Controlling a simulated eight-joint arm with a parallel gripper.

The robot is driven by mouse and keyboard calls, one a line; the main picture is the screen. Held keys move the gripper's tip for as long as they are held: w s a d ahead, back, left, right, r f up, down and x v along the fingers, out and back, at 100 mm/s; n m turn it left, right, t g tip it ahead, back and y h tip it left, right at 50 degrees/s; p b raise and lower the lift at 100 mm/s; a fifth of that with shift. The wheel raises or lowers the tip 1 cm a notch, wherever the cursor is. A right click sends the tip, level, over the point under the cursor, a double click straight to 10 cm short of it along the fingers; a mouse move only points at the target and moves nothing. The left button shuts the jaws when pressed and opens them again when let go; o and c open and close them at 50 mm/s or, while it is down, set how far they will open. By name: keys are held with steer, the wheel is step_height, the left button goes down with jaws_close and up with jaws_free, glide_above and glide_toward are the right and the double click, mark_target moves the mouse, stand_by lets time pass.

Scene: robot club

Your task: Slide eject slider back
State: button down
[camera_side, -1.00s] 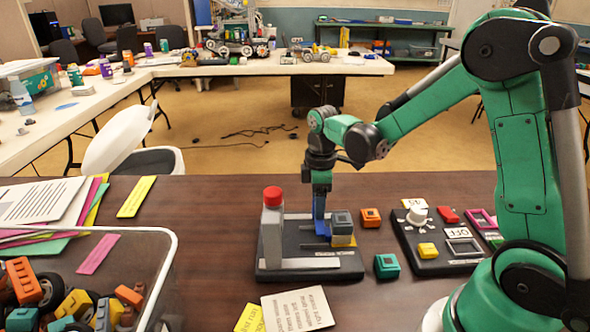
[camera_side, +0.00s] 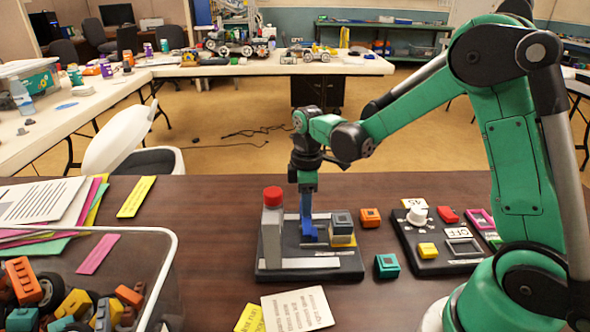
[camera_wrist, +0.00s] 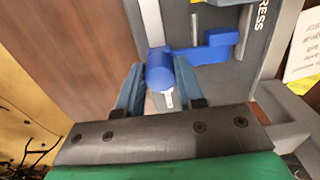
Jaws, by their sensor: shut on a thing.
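The black ejector base (camera_side: 350,272) lies on the brown table in the side view. The blue eject slider (camera_side: 320,237) sits on it, between a grey post with a red top (camera_side: 272,235) and a stack of small blocks (camera_side: 343,228). My gripper (camera_side: 308,222) points down over the slider and hides part of it. In the wrist view my gripper (camera_wrist: 159,66) is shut on the slider's round blue handle (camera_wrist: 160,78), one finger on each side. The slider's lower blue block (camera_wrist: 213,47) lies beside a thin metal rod (camera_wrist: 194,28).
An orange block (camera_side: 370,217) and a teal block (camera_side: 386,266) lie right of the base. A black control panel (camera_side: 440,265) stands farther right. A clear bin (camera_side: 172,262) of loose parts is at front left. The table behind the base is clear.

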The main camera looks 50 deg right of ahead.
steer(key=shift+w+a, duration=1.1)
steer(key=c, duration=0.9)
jaws_free()
steer(key=shift+o, duration=0.2)
step_height(320, 180, up, 6)
